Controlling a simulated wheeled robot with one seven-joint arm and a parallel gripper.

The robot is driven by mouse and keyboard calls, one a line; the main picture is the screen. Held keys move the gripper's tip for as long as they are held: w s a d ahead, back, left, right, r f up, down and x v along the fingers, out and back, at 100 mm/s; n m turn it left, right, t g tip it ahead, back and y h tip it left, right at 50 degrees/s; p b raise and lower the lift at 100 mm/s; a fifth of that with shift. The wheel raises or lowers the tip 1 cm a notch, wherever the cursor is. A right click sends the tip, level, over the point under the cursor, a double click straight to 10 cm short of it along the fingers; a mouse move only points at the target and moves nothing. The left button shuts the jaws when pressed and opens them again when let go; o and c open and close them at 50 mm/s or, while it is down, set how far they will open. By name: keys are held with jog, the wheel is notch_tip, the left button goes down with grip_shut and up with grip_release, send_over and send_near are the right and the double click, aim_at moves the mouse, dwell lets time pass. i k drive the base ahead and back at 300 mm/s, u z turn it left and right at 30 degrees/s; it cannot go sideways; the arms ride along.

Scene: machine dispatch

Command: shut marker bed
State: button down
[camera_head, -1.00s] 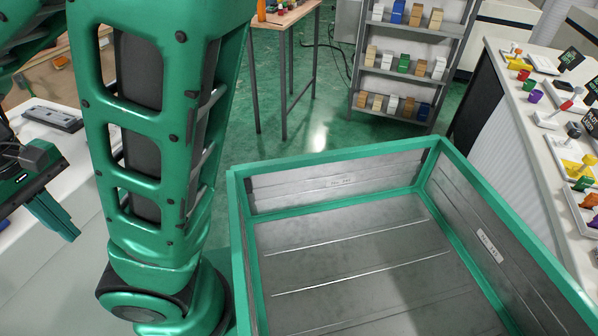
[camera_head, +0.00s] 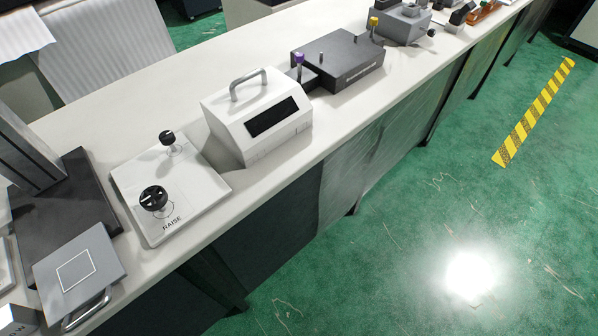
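A grey plate (camera_head: 80,267) with a white square outline sits at the lower left of the counter. It looks like the marker bed, though no label confirms this. It juts forward from a dark base (camera_head: 65,210) with a dark upright column (camera_head: 28,150). A metal bar handle (camera_head: 88,310) is on the plate's front edge. The plate appears drawn out towards the counter's front edge. My gripper is not in view.
A white plate (camera_head: 200,190) marked "RAISE" with two black knobs is to the right. Beyond it are a white box with a handle (camera_head: 258,117) and a dark grey block (camera_head: 340,62). The green floor (camera_head: 400,250) is clear. A yellow-black strip (camera_head: 535,110) lies on it.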

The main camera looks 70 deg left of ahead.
aim_at(74, 275)
jog(key=u, duration=1.35)
jog(key=i, duration=0.1)
jog(key=u, duration=2.1)
jog(key=k, duration=0.4)
jog(key=u, duration=0.25)
jog(key=i, duration=0.5)
jog(key=u, duration=0.9)
